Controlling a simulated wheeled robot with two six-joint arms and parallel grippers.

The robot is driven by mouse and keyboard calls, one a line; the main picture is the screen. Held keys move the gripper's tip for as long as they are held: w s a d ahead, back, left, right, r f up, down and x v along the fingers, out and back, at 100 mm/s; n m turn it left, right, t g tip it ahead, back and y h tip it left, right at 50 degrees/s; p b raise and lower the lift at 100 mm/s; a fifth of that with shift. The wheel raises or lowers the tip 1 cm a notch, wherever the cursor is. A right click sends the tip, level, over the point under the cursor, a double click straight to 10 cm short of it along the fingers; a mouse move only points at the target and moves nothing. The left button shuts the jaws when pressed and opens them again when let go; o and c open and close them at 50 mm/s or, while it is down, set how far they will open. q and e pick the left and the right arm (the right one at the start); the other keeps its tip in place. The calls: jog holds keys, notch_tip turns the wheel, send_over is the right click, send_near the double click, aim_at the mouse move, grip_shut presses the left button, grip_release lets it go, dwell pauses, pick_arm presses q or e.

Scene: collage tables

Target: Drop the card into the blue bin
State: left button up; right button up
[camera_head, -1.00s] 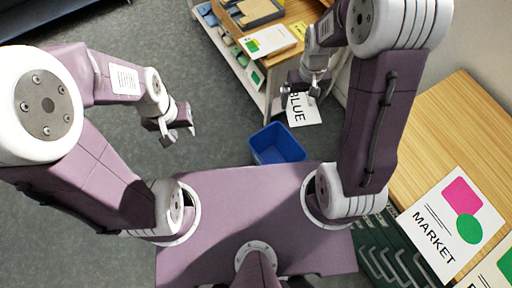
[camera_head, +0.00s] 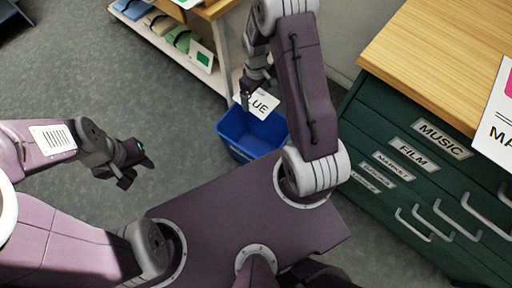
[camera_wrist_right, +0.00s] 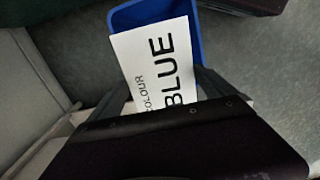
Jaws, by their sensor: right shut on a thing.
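A white card (camera_head: 262,103) with the black word BLUE is held in my right gripper (camera_head: 246,98). In the right wrist view, the card (camera_wrist_right: 152,62) reads COLOUR BLUE and sticks out from between the fingers of my right gripper (camera_wrist_right: 166,98). The blue bin (camera_head: 240,147) stands on the floor, and in the head view the card overlaps its far rim. In the right wrist view the bin (camera_wrist_right: 121,20) shows behind the card, which hides much of it. My left gripper (camera_head: 137,170) is open and empty, left of the bin.
A green drawer cabinet (camera_head: 385,130) with a wooden top stands to the right. A shelf unit (camera_head: 215,75) with cloths and a small card is behind the bin. Grey floor (camera_head: 90,90) is clear on the left.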

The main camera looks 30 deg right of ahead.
pick_arm(q)
notch_tip(320, 180, down, 14)
jog(key=b, duration=1.1)
pick_arm(e)
notch_tip(320, 180, down, 15)
jog(key=d, duration=0.1)
jog(key=shift+s, duration=0.35)
pick_arm(q)
jog(key=shift+r, duration=0.1)
pick_arm(e)
jog(key=o, duration=0.9)
jog(key=shift+o, duration=0.2)
notch_tip(320, 180, up, 8)
jog(key=p, duration=0.4)
jog(key=shift+p, duration=0.35)
jog(key=shift+r, duration=0.55)
pick_arm(q)
notch_tip(320, 180, up, 5)
jog(key=shift+f, duration=0.1)
